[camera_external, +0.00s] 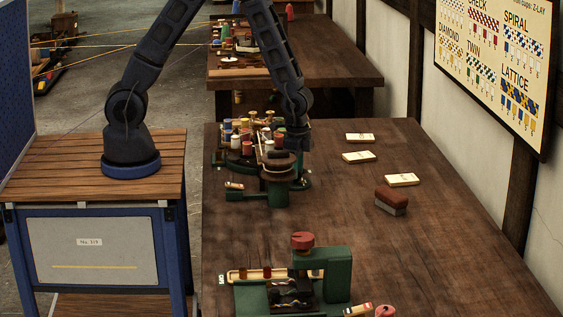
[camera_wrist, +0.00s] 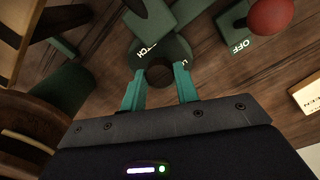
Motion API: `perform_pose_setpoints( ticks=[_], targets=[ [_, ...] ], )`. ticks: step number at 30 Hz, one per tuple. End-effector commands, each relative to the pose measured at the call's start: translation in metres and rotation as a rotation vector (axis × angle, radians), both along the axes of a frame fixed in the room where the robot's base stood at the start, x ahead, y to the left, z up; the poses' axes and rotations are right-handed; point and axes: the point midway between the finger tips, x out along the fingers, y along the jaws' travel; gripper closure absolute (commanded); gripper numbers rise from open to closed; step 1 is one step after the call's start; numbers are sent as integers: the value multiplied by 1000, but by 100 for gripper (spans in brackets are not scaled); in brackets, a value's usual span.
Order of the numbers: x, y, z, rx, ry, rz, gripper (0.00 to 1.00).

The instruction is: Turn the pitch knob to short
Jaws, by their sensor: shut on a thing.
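The pitch knob (camera_wrist: 160,72) is a small dark round knob on a round green dial plate (camera_wrist: 180,50) in the wrist view. Part of its lettering shows, ending in "CH", and a letter like "L" stands at the right edge. My gripper (camera_wrist: 159,84) has its two teal fingers on either side of the knob, shut on it. Which mark the knob points to cannot be told. In the external view my gripper (camera_external: 298,148) is down at the green machine (camera_external: 278,195) on the bench; the knob is hidden there.
A red ball handle (camera_wrist: 270,15) by an "OFF" label is close at right in the wrist view. Spools (camera_external: 247,147) crowd the machine's left. Cards (camera_external: 402,180) and a brush (camera_external: 391,201) lie right; a second green machine (camera_external: 335,275) stands in front. The bench's right side is mostly clear.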

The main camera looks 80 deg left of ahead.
Motion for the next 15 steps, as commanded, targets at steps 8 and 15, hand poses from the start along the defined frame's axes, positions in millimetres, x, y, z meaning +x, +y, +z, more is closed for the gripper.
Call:
perform_pose_setpoints(
  ticks=[8, 15],
  targets=[
    [0, 0, 0, 0, 0, 0, 48],
    [0, 0, 4, 0, -1, 1, 48]
  ],
)
